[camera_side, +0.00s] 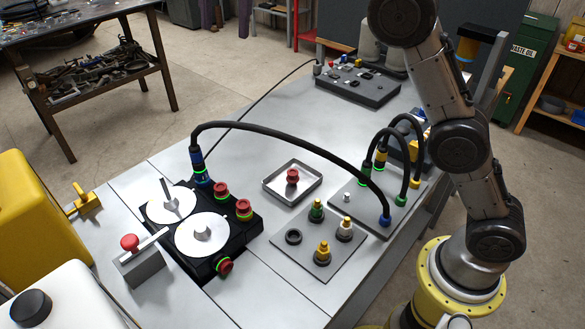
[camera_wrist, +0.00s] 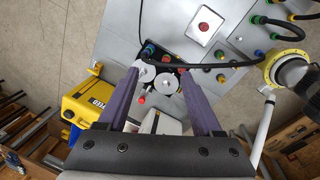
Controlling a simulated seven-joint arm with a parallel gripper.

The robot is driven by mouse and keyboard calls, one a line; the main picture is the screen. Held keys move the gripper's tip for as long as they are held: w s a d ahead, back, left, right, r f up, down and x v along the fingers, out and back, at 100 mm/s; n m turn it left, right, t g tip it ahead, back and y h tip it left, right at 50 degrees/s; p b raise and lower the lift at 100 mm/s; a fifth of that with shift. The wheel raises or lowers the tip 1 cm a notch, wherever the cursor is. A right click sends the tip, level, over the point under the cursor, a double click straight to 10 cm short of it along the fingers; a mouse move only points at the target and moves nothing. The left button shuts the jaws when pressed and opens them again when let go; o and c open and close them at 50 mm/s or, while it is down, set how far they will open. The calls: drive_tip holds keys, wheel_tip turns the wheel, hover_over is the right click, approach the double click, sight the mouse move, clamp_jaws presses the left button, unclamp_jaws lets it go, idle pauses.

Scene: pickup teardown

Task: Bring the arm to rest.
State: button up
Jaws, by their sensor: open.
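My gripper (camera_wrist: 160,92) shows in the wrist view as two purple fingers, wide apart with nothing between their tips. It looks down from high above the bench. The gripper itself is out of the side view, where my arm rises at the right past the top edge. Below the fingers is the black unit (camera_side: 253,229) with two silver discs (camera_side: 203,235) and several red knobs (camera_side: 221,190). A black cable with a blue plug (camera_side: 197,159) rises from it and arches to a grey plate.
A metal tray (camera_side: 270,191) holds a red knob. A grey plate (camera_side: 295,262) carries several coloured fittings. Black hoses arch over the bench's right side. A lever with a red ball (camera_side: 130,243) and yellow and white containers (camera_side: 35,215) stand at left. The bench's middle is partly clear.

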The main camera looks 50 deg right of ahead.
drive_tip(key=s+d+r+m+t, duration=0.1)
drive_tip(key=s+d+r+m, duration=0.35)
drive_tip(key=s+d, duration=0.4)
drive_tip(key=s+d+f+m+t, duration=0.1)
drive_tip(key=s+m, duration=0.1)
drive_tip(key=s, duration=0.4)
drive_tip(key=s+d+f+m, duration=0.1)
drive_tip(key=s+d+m, duration=0.1)
drive_tip(key=s, duration=0.3)
drive_tip(key=s+d+f+m+t, duration=0.1)
drive_tip(key=s+f+m, duration=0.4)
drive_tip(key=f, duration=0.5)
drive_tip(key=s+d+f+m+t, duration=0.1)
drive_tip(key=s+f+m, duration=0.4)
drive_tip(key=f+m, duration=0.4)
wheel_tip(320, 180, down, 2)
drive_tip(key=shift+s+f, duration=0.2)
drive_tip(key=shift+s, duration=0.05)
drive_tip(key=shift+c, duration=0.2)
